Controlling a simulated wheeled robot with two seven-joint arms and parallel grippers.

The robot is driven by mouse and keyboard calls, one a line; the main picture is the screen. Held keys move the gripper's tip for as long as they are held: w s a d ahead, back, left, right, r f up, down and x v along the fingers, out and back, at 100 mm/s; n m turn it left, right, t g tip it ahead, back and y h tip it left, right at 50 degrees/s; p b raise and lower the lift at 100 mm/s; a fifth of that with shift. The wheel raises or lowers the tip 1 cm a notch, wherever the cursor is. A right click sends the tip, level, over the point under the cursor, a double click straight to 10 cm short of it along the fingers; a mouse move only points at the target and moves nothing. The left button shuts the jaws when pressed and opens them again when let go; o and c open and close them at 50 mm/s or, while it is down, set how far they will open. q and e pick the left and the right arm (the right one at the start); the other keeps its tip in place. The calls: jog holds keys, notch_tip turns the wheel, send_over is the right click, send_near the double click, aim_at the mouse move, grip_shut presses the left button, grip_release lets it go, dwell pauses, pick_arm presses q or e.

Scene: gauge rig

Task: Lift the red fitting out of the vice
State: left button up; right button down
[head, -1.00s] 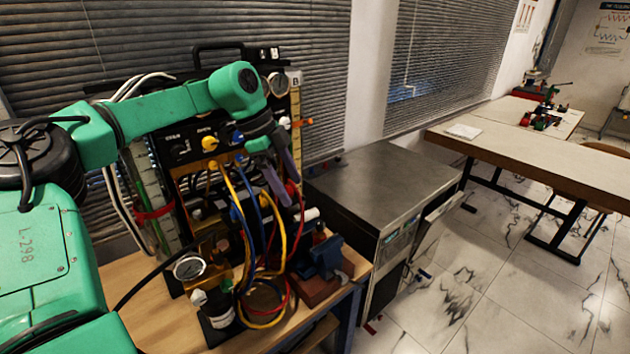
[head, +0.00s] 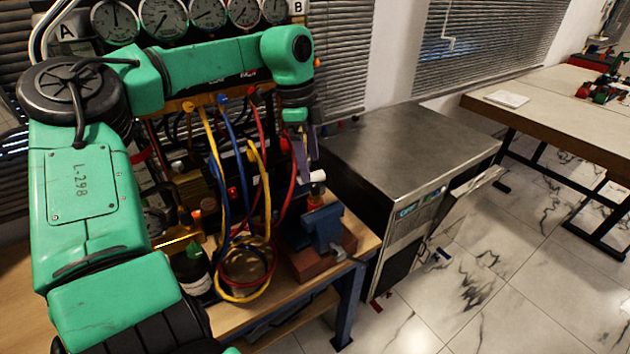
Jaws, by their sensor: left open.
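The blue vice (head: 322,230) stands on a reddish-brown block at the right end of the wooden bench. A small red-orange piece (head: 315,199), which looks like the red fitting, stands upright at the top of the vice. A white cylindrical part (head: 317,177) shows just above it. My left gripper (head: 307,170) is open and points down, its fingers close above or behind the white part in the picture. I cannot tell whether they touch it. The lower part of the fitting is hidden in the vice. My right gripper is not in view.
Yellow, blue and red hoses (head: 245,280) hang and coil left of the vice. A gauge panel (head: 163,17) stands behind my left arm. A grey metal cabinet (head: 405,145) is to the right, its top clear. A long table (head: 560,105) stands farther right.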

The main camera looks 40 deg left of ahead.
aim_at(313, 188)
pick_arm(q)
jog(key=f, duration=0.3)
jog(key=f+p, duration=0.1)
jog(key=f, duration=0.2)
jog(key=d+f, duration=0.1)
jog(key=f, duration=0.2)
jog(key=shift+w, duration=0.3)
grip_shut()
jog(key=c, duration=1.1)
grip_release()
grip_shut()
jog(key=shift+r, duration=0.1)
jog(key=shift+w+a+r, duration=0.15)
jog(key=shift+a, duration=0.2)
jog(key=shift+r+p, duration=2.7)
jog(key=shift+r, duration=1.55)
